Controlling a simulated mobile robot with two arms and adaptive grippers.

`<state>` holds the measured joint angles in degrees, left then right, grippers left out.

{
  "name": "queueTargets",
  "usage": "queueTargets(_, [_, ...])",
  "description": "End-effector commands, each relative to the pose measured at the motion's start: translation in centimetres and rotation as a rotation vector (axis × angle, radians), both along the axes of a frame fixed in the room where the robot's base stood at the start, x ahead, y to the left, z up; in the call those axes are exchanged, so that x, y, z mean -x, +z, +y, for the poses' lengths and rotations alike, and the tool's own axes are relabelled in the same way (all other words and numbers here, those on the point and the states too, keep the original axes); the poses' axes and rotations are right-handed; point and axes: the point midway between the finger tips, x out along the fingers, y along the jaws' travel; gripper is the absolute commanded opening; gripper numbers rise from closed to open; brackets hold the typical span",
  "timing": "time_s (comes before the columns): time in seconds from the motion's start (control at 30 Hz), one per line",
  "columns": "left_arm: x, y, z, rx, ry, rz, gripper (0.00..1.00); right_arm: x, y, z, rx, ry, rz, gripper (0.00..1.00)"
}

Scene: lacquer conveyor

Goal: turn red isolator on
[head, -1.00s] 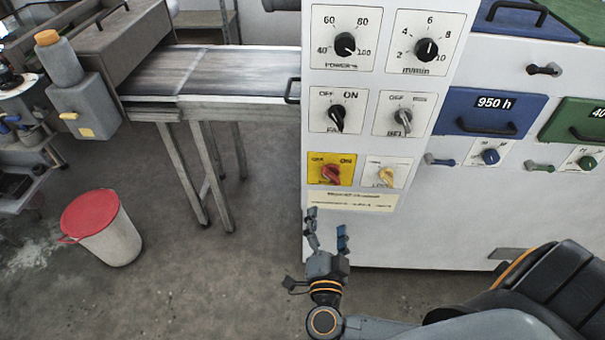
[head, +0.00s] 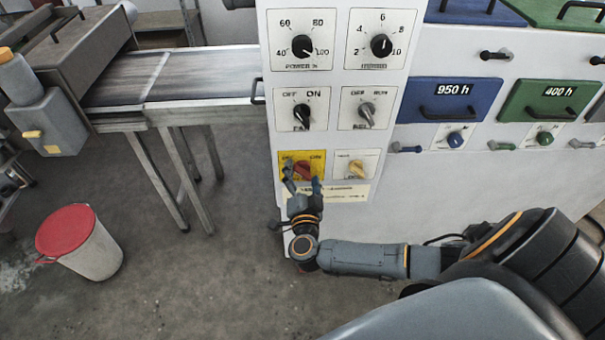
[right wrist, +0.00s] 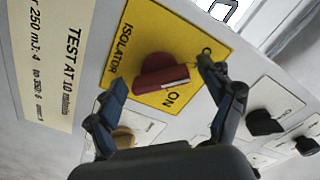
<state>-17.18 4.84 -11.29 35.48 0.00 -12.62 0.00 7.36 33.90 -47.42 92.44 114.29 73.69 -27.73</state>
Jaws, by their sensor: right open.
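The red isolator knob (head: 303,169) sits on a yellow plate (head: 318,157) low on the white control panel. In the right wrist view the red knob (right wrist: 160,78) is unobstructed, and the yellow plate (right wrist: 140,45) reads ISOLATOR and ON. I cannot tell for sure which mark the knob points to. My right gripper (head: 302,184) is open and empty in front of the plate, partly covering the knob's lower side. In the right wrist view its fingers (right wrist: 163,80) stand apart on either side of the knob. Contact is not visible. My left gripper is not in view.
A pale yellow knob (head: 355,169) sits right of the isolator, with a black FAN knob (head: 302,117) and a grey knob (head: 366,110) above. A conveyor (head: 185,75) stands left of the panel. A red-lidded bin (head: 80,240) stands on the open floor.

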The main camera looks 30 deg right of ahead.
Motion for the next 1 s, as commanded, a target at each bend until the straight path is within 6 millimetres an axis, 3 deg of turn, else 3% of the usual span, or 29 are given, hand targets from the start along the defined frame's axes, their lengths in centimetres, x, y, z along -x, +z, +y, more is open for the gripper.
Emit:
queueTargets(0.2, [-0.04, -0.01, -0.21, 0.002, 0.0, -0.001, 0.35, 0.01, -0.03, 0.01, 0.0, 0.0, 0.0, 0.79])
queueTargets(0.47, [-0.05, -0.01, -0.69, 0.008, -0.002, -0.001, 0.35, 0.03, -0.03, 0.02, 0.0, 0.0, 0.0, 0.27])
queueTargets(1.0, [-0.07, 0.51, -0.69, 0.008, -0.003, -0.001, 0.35, 0.2, -0.16, 0.03, -0.129, -0.004, -0.073, 0.27])
